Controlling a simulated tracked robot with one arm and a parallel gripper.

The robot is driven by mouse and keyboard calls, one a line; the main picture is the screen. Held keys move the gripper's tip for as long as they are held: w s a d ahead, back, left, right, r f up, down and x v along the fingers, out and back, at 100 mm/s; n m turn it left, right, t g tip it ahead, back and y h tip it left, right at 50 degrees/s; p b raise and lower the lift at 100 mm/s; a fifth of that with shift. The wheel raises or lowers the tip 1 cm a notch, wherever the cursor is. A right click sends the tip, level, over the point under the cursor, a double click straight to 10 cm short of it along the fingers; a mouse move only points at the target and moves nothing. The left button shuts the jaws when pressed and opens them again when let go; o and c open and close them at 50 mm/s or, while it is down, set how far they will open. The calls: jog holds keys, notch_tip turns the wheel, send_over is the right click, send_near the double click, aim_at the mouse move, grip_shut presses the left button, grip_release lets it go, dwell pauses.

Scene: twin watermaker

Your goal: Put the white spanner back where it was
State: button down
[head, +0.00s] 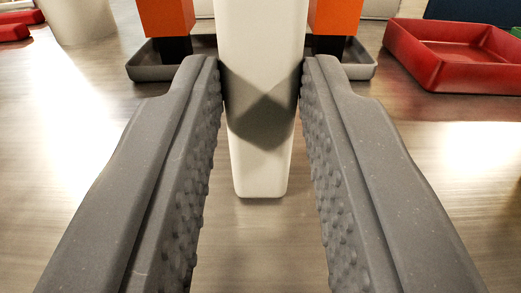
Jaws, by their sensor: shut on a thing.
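A white bar-shaped thing, which looks like the white spanner (262,60), stands upright in the middle of the head view. Its top runs out of the picture, so its full shape is hidden. My gripper (263,85) is shut on it, with one grey studded finger on each side. Its lower end hangs below the fingertips, over the wooden surface; I cannot tell whether it touches.
Behind the spanner is a grey shallow tray (148,70) with two orange blocks on black feet (166,17) (334,16). A red tray (440,75) is at the back right. Red pieces (14,31) and a pale round thing (80,18) are at the back left. The near wooden surface (70,130) is clear.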

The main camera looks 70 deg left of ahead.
jog(key=c, duration=1.2)
grip_release()
jog(key=shift+d+r, duration=0.1)
jog(key=p+v, duration=0.1)
jog(key=v, duration=1)
jog(key=shift+s+d, duration=0.2)
jog(key=shift+d, duration=0.15)
